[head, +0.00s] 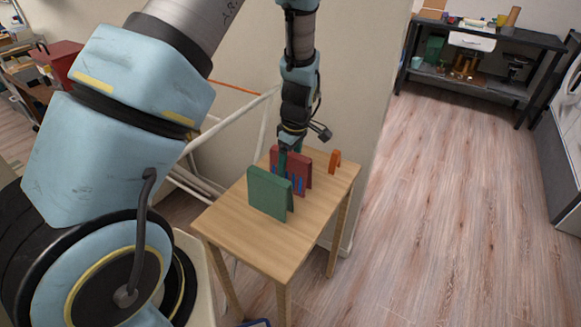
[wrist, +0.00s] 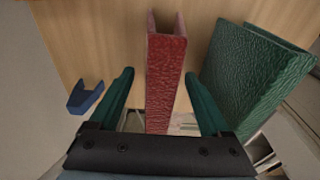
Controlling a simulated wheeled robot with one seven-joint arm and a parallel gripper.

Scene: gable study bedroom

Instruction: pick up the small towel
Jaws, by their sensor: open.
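Several folded, tent-shaped cloth-like pieces stand on a small wooden table (head: 232,216); I cannot tell for sure which is the small towel. A red one (head: 304,162) stands behind a green one (head: 268,193), and a small orange one (head: 335,162) stands at the right. My gripper (head: 286,152) is open, pointing down at the red piece. In the wrist view, the red piece (wrist: 166,75) lies between my two fingers (wrist: 160,100), with a gap on each side. The green piece (wrist: 252,80) is close by the right finger. The gripper hides part of the red piece.
A small blue piece (wrist: 85,97) shows left of my fingers in the wrist view. A wall (head: 350,75) rises behind the table, with white rails (head: 225,130) at its left. A dark shelf (head: 480,65) stands far back right. Open wooden floor (head: 440,200) lies right of the table.

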